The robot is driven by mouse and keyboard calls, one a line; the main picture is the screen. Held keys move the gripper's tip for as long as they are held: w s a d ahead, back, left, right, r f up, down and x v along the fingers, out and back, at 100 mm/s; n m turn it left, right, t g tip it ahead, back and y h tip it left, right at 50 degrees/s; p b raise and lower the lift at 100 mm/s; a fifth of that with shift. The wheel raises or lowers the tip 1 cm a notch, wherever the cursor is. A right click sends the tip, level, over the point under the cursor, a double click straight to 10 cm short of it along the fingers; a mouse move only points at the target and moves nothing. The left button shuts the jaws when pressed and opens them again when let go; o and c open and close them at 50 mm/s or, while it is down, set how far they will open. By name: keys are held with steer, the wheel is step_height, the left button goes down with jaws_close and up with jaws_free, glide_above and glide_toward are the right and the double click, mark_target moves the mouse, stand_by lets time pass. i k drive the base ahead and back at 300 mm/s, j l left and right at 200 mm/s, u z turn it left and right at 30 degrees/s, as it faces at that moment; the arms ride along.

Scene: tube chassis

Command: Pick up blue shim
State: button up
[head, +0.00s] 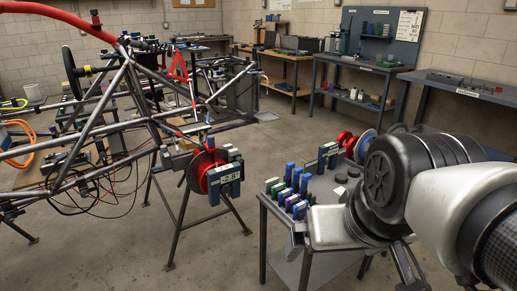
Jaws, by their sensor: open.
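Several small upright blue pieces stand in rows on the grey cart (325,186) at the lower centre, among green, purple and white ones. One blue piece (290,170) stands at the back of the rows, and another blue piece (303,183) stands nearer. I cannot tell which of them is the blue shim. My arm reaches in from the right, over the cart's front right part. My gripper (298,234) is at the left end of the pale hand, low beside the near end of the rows. It is open, its fingers are small and partly hidden, and nothing shows held.
Red and grey discs (346,140) and dark round pieces (340,191) are on the cart. Workbenches (355,72) line the back wall. Floor between is clear.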

mark_target(285, 194)
steer(key=i+j+z, duration=0.4)
steer(key=j, duration=0.2)
steer(key=i+j+z, duration=0.4)
steer(key=j, duration=0.35)
